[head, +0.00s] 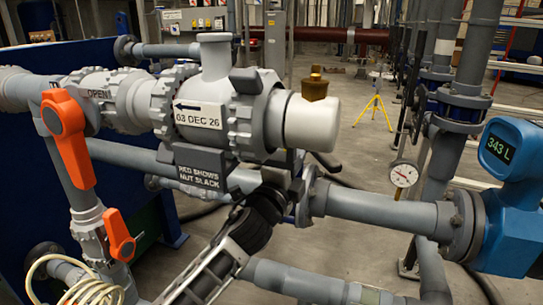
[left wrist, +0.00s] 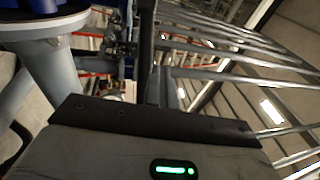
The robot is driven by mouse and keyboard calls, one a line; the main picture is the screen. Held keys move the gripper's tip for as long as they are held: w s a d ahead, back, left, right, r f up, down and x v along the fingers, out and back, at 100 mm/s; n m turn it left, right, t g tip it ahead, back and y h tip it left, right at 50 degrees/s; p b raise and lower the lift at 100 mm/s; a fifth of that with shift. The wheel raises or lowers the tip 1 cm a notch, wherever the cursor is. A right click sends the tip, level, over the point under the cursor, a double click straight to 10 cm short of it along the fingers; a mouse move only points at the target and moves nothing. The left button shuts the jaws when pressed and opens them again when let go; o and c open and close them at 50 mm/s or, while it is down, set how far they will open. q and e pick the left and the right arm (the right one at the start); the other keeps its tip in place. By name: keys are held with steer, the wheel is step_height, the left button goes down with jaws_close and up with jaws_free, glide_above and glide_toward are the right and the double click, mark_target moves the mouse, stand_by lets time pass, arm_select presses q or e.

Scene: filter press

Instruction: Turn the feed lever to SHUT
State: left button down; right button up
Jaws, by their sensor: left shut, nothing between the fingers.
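A large orange lever (head: 67,138) hangs down along the grey pipe at the left, tilted slightly. The word OPEN (head: 99,94) shows on the pipe fitting beside its top. A smaller orange lever (head: 119,236) sits on a thinner pipe below it. I cannot tell from any label which one is the feed lever. My left gripper (head: 283,181) is shut and empty, below the grey housing and well to the right of both levers. Its fingertips are dark and partly lost against the pipework. The left wrist view shows neither lever. My right gripper is not in view.
The grey filter housing (head: 215,105) carries a date label and a RED SHOWS NUT SLACK plate (head: 201,168). A dial gauge (head: 403,174) and blue meter (head: 510,190) stand at right. A coiled cream hose (head: 90,291) lies bottom left. Pipes crowd around my left arm.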

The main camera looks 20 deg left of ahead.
arm_select(q)
steer(key=shift+s+a+f, duration=0.15)
steer(key=shift+a, duration=1.15)
steer(key=shift+s+a+f, duration=0.1)
steer(key=shift+a, duration=1.2)
steer(key=c, duration=2.2)
jaws_free()
steer(key=c, duration=1)
jaws_free()
steer(key=shift+s, duration=0.1)
steer(key=v, duration=0.9)
steer(key=shift+a, duration=0.1)
